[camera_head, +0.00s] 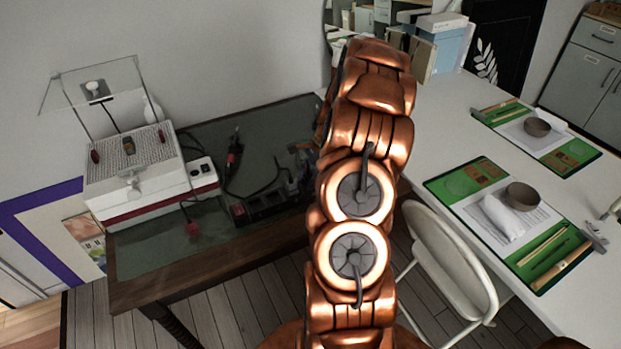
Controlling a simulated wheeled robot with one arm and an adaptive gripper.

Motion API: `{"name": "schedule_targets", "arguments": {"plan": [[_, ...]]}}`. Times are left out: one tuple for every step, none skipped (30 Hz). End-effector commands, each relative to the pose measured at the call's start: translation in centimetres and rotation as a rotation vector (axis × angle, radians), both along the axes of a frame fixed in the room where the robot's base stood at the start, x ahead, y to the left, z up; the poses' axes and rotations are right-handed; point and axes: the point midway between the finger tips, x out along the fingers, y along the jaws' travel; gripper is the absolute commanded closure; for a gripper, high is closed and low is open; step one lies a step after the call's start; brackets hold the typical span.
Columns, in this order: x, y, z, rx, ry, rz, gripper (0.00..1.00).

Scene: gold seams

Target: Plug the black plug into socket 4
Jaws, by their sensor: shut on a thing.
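A black power strip (262,207) lies on the dark green bench top, partly hidden at its right end by my copper arm. Its socket numbers are too small to read. My gripper (293,178) shows as a small dark shape just left of the arm, above the right part of the strip. It is shut on what looks like the black plug, with a black cord (262,190) curving up to it. The plug itself is dark and hard to make out, and I cannot tell whether it touches a socket.
A white device (140,180) with a clear shield stands on the bench's left. A white chair (450,262) and white table (455,120) stand to the right.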

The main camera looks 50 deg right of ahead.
Motion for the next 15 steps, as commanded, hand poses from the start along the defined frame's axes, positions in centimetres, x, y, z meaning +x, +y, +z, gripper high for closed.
{"name": "schedule_targets", "arguments": {"plan": [[-0.9,0.8,-2.3,0.022,0.039,0.015,1.0],[-0.9,0.8,-2.4,0.024,0.042,0.015,1.0],[-0.8,0.8,-2.6,0.026,0.044,0.016,1.0],[-0.7,0.8,-2.7,0.026,0.046,0.016,1.0],[-0.6,0.8,-2.8,0.027,0.047,0.017,1.0],[-0.5,0.8,-2.9,0.028,0.049,0.018,1.0],[-0.4,0.8,-3.0,0.029,0.051,0.018,1.0],[-0.3,0.8,-3.1,0.03,0.052,0.019,1.0],[-0.1,0.9,-3.2,0.03,0.055,0.019,0.57],[0.0,0.9,-3.3,0.03,0.055,0.02,0.54],[0.1,0.9,-3.3,0.029,0.056,0.021,0.51],[0.3,0.9,-3.4,0.027,0.057,0.021,0.46],[0.4,0.9,-3.5,0.026,0.058,0.02,0.42],[0.4,0.9,-3.4,0.024,0.058,0.019,0.4],[0.3,0.8,-3.2,0.021,0.055,0.017,0.36]]}}
